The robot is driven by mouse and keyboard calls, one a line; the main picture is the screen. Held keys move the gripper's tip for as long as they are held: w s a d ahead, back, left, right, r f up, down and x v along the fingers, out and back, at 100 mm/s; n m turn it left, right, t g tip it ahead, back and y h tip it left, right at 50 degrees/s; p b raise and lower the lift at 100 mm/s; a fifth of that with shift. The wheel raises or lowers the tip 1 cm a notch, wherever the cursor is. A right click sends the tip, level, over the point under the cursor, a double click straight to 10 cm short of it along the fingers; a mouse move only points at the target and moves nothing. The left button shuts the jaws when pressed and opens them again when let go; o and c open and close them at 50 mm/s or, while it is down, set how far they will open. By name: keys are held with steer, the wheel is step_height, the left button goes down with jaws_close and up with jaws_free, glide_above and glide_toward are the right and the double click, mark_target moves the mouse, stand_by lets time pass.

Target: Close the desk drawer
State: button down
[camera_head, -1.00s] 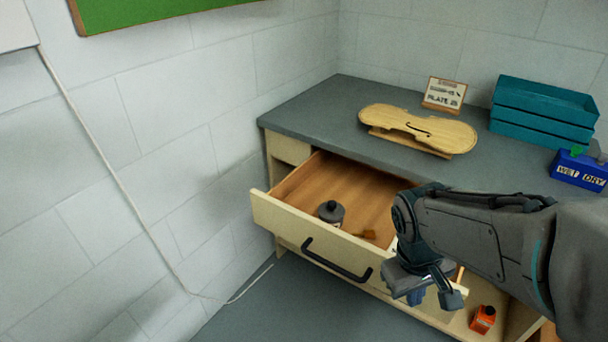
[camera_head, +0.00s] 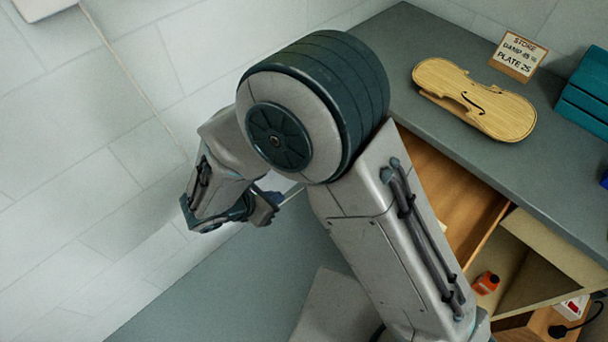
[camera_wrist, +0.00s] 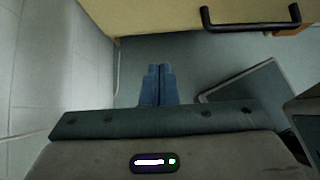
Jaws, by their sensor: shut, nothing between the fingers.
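The desk drawer stands open. In the head view its brown wooden inside (camera_head: 455,200) shows to the right of my arm, and my arm hides the drawer front. In the wrist view the cream drawer front (camera_wrist: 170,16) lies along the top edge, with its black bar handle (camera_wrist: 250,25) at upper right. My gripper (camera_wrist: 160,68) is shut and empty, its blue fingers together, pointing toward the drawer front and left of the handle. A strip of floor shows between them in the picture, so I see no contact. In the head view my gripper (camera_head: 276,197) is partly hidden by my arm.
The grey desktop (camera_head: 430,75) carries a violin body (camera_head: 475,100), a small sign (camera_head: 518,57) and teal trays (camera_head: 585,95). A white block wall (camera_head: 90,190) is close to my gripper's left.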

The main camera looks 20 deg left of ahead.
steer(key=w+r+x, duration=0.1)
steer(key=r+x, duration=0.1)
steer(key=x, duration=1)
steer(key=shift+w+d+f+p, duration=0.3)
steer(key=shift+w+d, duration=0.15)
steer(key=shift+w, duration=0.15)
